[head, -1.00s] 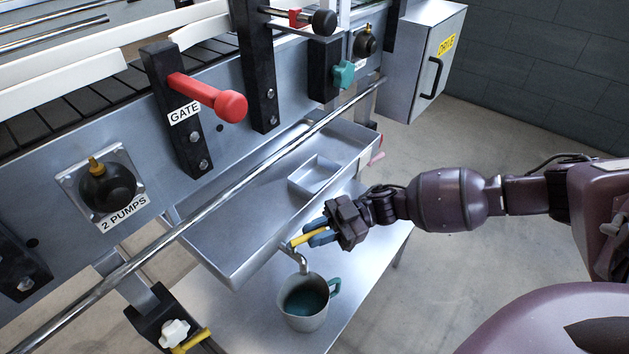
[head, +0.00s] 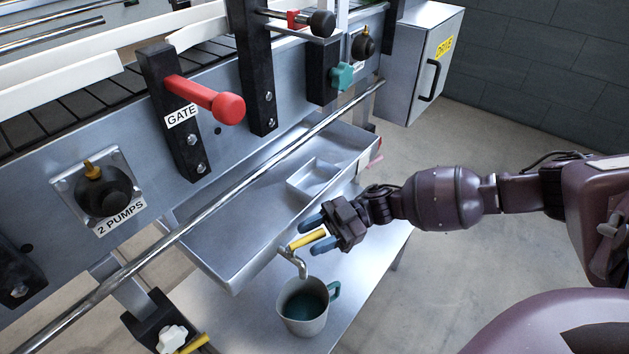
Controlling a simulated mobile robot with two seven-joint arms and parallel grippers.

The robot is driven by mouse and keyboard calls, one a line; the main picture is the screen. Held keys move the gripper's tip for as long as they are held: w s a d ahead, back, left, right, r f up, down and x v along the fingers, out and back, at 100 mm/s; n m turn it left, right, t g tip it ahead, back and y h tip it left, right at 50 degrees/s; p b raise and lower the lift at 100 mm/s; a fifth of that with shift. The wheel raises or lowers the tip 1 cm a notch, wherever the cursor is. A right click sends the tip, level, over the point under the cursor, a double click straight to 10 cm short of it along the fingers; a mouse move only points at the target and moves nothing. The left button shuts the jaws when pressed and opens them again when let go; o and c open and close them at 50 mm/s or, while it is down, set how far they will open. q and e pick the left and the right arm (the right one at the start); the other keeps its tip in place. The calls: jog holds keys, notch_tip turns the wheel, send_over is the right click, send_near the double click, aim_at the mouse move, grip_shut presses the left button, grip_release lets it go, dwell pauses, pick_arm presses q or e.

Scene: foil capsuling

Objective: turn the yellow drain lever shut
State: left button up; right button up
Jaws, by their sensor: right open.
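The yellow drain lever (head: 307,239) sits on top of the metal drain tap (head: 292,260) at the front of the steel tray (head: 225,255). It points to the right and slightly up in the picture, away from the spout. My right gripper (head: 318,233) is open, with one blue fingertip on each side of the lever's free end. I cannot tell whether either finger touches it. A grey mug (head: 304,318) with a teal handle and dark teal liquid stands under the tap. My left gripper is not in view.
A steel rail (head: 215,211) runs diagonally above the tray. The red gate handle (head: 212,101) and the pump knob (head: 103,190) stick out from the machine's side. The mug stands on a metal table (head: 245,318). Open floor lies to the right.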

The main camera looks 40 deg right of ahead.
jog(key=s+d+p, duration=0.1)
jog(key=s+d, duration=0.1)
jog(key=d, duration=0.8)
jog(key=shift+d, duration=0.35)
jog(key=shift+c, duration=0.2)
